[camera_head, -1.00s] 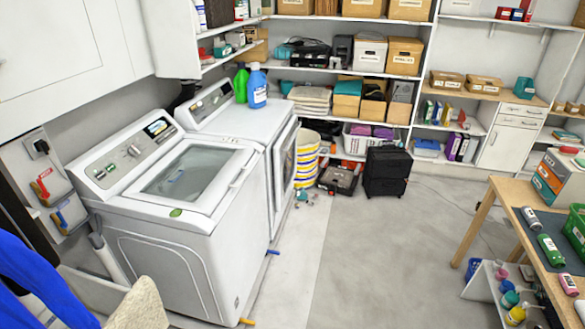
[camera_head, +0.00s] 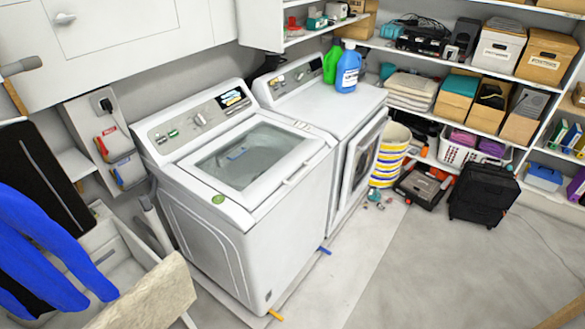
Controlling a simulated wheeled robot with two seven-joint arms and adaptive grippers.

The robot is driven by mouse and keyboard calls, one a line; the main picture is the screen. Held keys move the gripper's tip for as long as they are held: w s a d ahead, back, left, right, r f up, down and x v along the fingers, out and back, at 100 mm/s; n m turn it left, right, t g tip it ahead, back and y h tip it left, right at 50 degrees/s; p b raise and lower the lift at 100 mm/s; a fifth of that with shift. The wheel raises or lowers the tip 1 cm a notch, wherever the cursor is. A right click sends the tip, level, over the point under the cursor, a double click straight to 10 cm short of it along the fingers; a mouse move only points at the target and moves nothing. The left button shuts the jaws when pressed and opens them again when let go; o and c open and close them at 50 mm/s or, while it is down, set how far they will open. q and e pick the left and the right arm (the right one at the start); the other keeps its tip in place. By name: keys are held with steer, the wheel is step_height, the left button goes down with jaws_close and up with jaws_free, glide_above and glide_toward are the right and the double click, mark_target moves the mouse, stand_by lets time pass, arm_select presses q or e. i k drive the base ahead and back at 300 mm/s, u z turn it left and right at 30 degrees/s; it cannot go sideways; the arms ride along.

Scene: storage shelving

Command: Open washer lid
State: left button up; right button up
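The white top-load washer (camera_head: 282,245) stands left of centre with its control panel (camera_head: 203,115) at the back. Its lid (camera_head: 292,170) is shut and lies flat on top, with a dark glass window (camera_head: 247,158). A blue mark shows through or on the glass. A small green oval (camera_head: 218,199) is on the front left corner of the top. Neither of my grippers is in view.
A second white machine (camera_head: 330,110) adjoins the washer, with a green bottle (camera_head: 332,63) and a blue bottle (camera_head: 347,70) on it. A sink-like basin (camera_head: 125,262) and blue cloth-like shapes (camera_head: 40,245) are at left. The floor (camera_head: 420,275) at right is mostly clear.

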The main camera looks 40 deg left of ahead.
mark_target(250, 199)
steer(key=u, duration=0.8)
steer(key=i, duration=0.9)
steer(key=u, duration=1)
